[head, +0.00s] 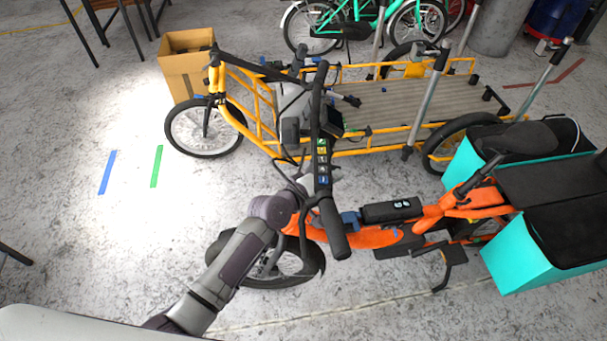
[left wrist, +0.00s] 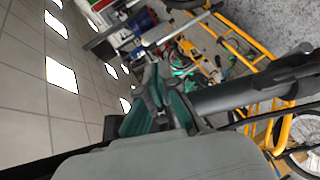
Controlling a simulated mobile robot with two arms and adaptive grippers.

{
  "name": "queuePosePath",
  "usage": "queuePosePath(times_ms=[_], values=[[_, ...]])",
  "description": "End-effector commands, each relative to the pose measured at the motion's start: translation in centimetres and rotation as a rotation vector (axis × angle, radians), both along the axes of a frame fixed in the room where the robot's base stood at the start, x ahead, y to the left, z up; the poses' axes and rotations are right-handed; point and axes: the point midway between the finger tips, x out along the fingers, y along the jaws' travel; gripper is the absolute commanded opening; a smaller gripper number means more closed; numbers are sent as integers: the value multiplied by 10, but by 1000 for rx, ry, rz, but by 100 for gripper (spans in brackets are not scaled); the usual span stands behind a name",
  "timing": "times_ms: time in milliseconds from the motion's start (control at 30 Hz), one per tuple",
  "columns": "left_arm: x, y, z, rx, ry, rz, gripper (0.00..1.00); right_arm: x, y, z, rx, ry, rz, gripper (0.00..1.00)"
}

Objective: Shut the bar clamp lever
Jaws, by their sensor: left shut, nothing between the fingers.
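The orange cargo bike (head: 375,238) stands in front of me, and its black handlebar (head: 338,228) runs up the middle of the head view. My left gripper (head: 298,190) is at the handlebar's left side, near its middle, and is partly lost against dark parts there. In the left wrist view its dark green fingers (left wrist: 160,98) are shut with nothing between them. A thick dark bar (left wrist: 250,92) passes close on their right; I cannot tell whether they touch it. I cannot make out the clamp lever clearly in either view. My right gripper is not in view.
A yellow cargo bike (head: 262,110) with a flat wooden bed (head: 395,105) stands just behind. Turquoise boxes (head: 515,255) are at the right. A cardboard box (head: 185,65) stands at the back left.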

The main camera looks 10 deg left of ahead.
Motion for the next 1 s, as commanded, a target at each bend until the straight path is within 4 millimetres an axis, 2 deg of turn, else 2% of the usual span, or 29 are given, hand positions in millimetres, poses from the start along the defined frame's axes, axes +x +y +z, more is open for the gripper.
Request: queuePosePath(times_ms=[633, 767, 1000], values=[[-2, 2, 0, 0, 1, 0, 0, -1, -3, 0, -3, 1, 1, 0], [-14, 12, 4, 0, 0, 0, 0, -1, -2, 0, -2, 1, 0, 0], [-51, 44, 19, 3, 0, 1, 0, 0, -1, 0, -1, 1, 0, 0]])
